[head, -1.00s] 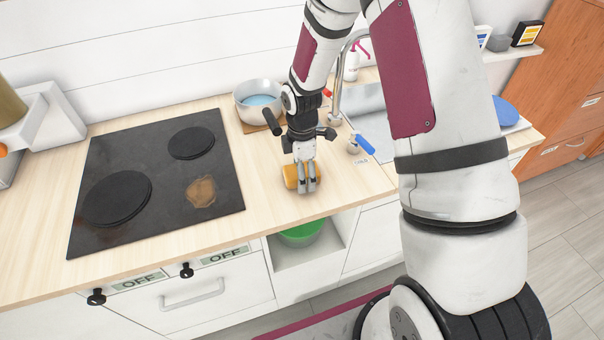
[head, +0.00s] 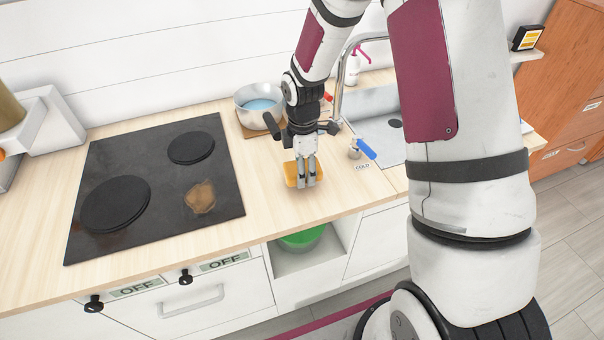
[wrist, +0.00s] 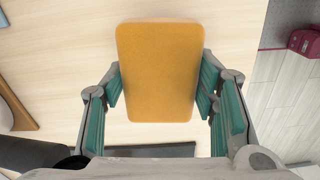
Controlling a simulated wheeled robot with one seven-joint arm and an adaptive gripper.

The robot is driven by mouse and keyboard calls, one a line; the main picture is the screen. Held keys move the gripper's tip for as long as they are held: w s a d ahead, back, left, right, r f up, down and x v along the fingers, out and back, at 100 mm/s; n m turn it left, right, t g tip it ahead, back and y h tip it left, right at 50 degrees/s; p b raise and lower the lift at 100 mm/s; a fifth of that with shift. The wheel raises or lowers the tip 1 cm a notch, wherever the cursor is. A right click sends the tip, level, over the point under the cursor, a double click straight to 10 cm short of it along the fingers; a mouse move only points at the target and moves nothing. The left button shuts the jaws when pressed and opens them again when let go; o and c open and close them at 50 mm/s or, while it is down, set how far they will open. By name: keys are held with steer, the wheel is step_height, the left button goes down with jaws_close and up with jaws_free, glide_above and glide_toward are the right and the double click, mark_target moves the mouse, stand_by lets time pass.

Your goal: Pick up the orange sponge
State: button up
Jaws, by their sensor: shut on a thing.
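The orange sponge (wrist: 158,70) is a flat block with rounded corners. In the wrist view it lies between the two teal-padded fingers of my gripper (wrist: 160,95), which are shut on it at its sides. In the head view the sponge (head: 290,172) shows behind and beside the fingertips of my gripper (head: 306,184), over the wooden counter right of the stove. The fingers hide part of it there. I cannot tell whether it touches the counter or is slightly above it.
A black stove (head: 152,235) with a brown stain is to the left. A pot (head: 246,103) of blue liquid stands behind my gripper. A blue-handled tap control (head: 366,149) and the sink (head: 382,132) are to the right. A green bowl (head: 302,238) sits in the open shelf below.

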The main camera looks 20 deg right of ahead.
steer(key=s+r, duration=0.1)
steer(key=s, duration=1.5)
steer(key=shift+a+r, duration=0.4)
steer(key=shift+o, duration=0.3)
